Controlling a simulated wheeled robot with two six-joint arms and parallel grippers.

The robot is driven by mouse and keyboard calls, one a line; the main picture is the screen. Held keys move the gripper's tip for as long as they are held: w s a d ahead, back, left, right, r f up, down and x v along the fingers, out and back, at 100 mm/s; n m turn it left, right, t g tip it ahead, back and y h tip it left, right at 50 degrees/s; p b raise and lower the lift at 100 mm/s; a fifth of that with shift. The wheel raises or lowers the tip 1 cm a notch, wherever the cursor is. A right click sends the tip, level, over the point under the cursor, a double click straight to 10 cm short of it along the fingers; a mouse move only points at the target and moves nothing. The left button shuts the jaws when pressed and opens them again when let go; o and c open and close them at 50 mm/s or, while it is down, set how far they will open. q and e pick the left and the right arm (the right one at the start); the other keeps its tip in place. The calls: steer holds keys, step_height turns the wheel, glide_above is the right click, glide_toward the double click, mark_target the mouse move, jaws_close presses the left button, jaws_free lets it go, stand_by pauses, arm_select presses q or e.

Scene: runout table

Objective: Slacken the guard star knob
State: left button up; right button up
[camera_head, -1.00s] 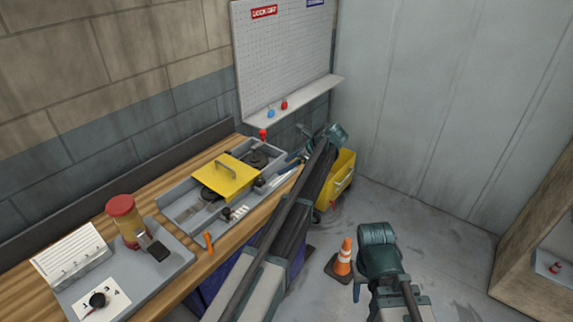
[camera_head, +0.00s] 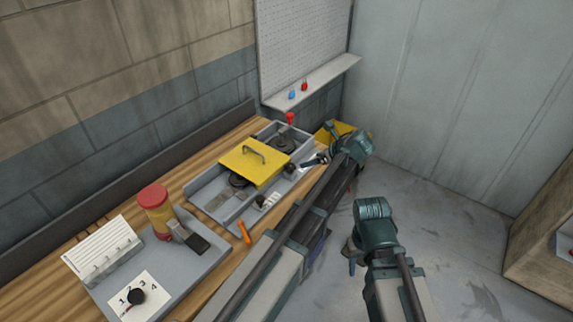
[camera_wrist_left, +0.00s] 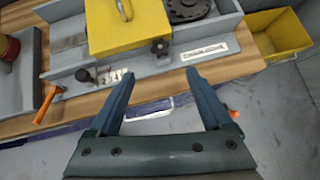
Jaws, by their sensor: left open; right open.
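The yellow guard (camera_head: 254,163), with a handle on top, covers the middle of a grey machine bed (camera_head: 208,190) on the bench. A dark star-shaped knob (camera_wrist_left: 160,46) sits on the bed's front wall beside the guard; it shows in the head view too (camera_head: 290,168). A second dark knob (camera_wrist_left: 83,75) is further left, by a white scale. My left gripper (camera_wrist_left: 155,74) is open and empty, its fingertips below the star knob in the wrist view, apart from it. My right gripper (camera_head: 351,262) is open, low over the floor at right, its fingers partly hidden.
A grey tray (camera_head: 190,262) at left holds a red-lidded jar (camera_head: 156,208) and a numbered card (camera_head: 141,290). An orange-handled tool (camera_head: 244,231) lies on the bench edge. A yellow bin (camera_wrist_left: 278,38) stands beyond the bench.

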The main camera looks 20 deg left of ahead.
mark_target(291, 166)
arm_select(q)
steer(key=b+x, duration=0.9)
steer(key=x, duration=0.3)
steer(key=shift+w+f, duration=0.1)
steer(key=shift+f, duration=0.2)
steer(key=shift+w+a+f+b, duration=0.3)
steer(key=shift+a+f+b, duration=0.1)
steer(key=shift+a, duration=0.1)
jaws_close()
steer(key=shift+w+d+n+g, duration=0.1)
steer(key=shift+w+n+g, duration=0.35)
steer(key=shift+n, duration=0.35)
steer(key=shift+s+n+g+y, duration=0.15)
steer(key=shift+n+g+y, duration=0.25)
steer(key=shift+n+g, duration=0.3)
steer(key=shift+s, duration=0.1)
